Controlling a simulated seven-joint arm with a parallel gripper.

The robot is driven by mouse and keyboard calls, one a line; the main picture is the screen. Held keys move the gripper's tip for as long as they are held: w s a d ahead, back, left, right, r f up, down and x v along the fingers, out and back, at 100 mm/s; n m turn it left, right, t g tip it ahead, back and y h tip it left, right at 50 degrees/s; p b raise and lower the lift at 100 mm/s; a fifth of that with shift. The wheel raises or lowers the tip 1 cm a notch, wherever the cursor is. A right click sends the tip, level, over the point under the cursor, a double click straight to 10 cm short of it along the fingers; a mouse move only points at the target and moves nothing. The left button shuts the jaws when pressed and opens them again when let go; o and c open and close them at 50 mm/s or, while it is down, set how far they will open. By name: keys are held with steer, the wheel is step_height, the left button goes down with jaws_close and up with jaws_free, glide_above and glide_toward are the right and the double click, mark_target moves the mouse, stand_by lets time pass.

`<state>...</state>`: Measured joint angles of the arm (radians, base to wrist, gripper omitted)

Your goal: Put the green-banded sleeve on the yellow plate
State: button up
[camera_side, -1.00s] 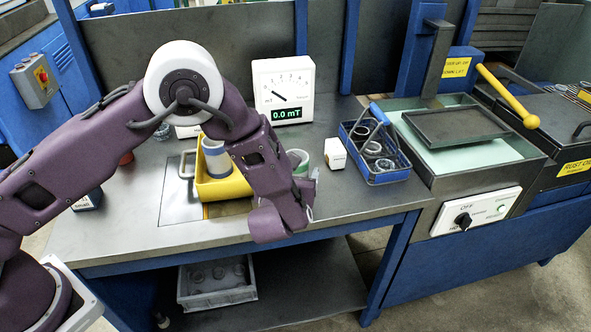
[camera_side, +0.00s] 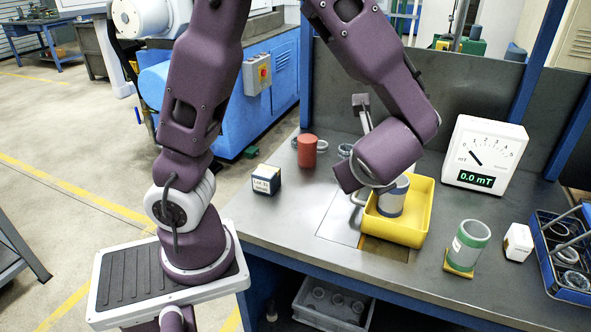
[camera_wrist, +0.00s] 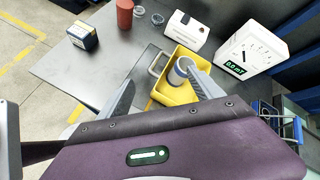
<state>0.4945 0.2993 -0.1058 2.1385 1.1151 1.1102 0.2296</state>
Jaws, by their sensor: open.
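The green-banded sleeve (camera_side: 470,240) stands upright on the small yellow plate (camera_side: 458,264), right of the yellow tray, in the side view. The plate shows only at the sleeve's foot. My gripper (camera_wrist: 160,79) is open and empty in the wrist view, its fingers spread on the near side of the yellow tray. In the side view my arm hides the fingers; my wrist is by the tray's left side, away from the green-banded sleeve. I cannot make out that sleeve in the wrist view.
The yellow tray (camera_side: 410,230) holds a blue-banded sleeve (camera_side: 391,198). A meter (camera_side: 484,155) stands behind, and a white block (camera_side: 517,242) and blue basket (camera_side: 556,285) stand right. A red cylinder (camera_side: 307,152) and dark box (camera_side: 266,180) are left. The front left tabletop is clear.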

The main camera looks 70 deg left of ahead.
steer(key=s+a+r+n+g+h, duration=0.2)
steer(key=s+a+n, duration=0.1)
steer(key=s+n, duration=0.35)
steer(key=s+d+r+n+t+h, duration=0.1)
steer(key=s+d+r+n+h, duration=0.1)
steer(key=s+n, duration=0.3)
steer(key=s+d+r+n+t+h, duration=0.1)
steer(key=s+d+r+n+h, duration=0.1)
steer(key=s+d+n+h, duration=0.2)
steer(key=shift+s+d+r+n+h, duration=0.35)
steer(key=shift+s+n, duration=0.4)
steer(key=shift+n, duration=0.5)
